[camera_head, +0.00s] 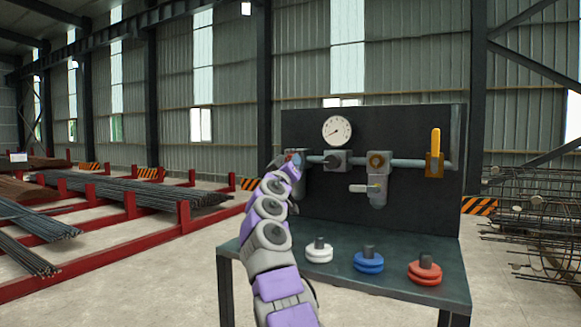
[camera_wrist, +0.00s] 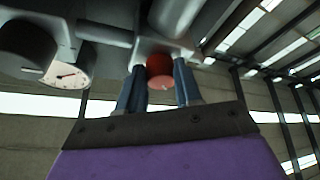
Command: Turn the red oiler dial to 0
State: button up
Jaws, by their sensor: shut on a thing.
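The red oiler dial (camera_wrist: 160,72) shows in the wrist view between the two blue-grey fingers of my gripper (camera_wrist: 159,88), one finger on each side. My gripper is shut on the dial. In the head view my gripper (camera_head: 291,163) is at the left end of the pipe on the dark panel (camera_head: 330,205), and it covers most of the dial there. The oiler body (camera_head: 302,163) shows only in part behind it. The scale and the dial's setting cannot be read in either view.
A pressure gauge (camera_head: 337,130), a yellow-handled valve (camera_head: 435,152) and a grey fitting with a lever (camera_head: 376,182) are to the right. White (camera_head: 319,252), blue (camera_head: 369,262) and red (camera_head: 425,271) knobbed discs stand on the bench (camera_head: 400,290). Rebar racks (camera_head: 130,208) lie left.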

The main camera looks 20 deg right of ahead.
jog(key=o, duration=1)
jog(key=shift+w+a, duration=0.15)
jog(key=shift+a, duration=0.1)
jog(key=shift+o, duration=0.2)
jog(key=shift+r, duration=0.1)
jog(key=b+v, duration=1.2)
jog(key=v, duration=0.5)
jog(key=shift+a+b, duration=0.15)
jog(key=shift+b, duration=0.2)
jog(key=shift+f, duration=0.25)
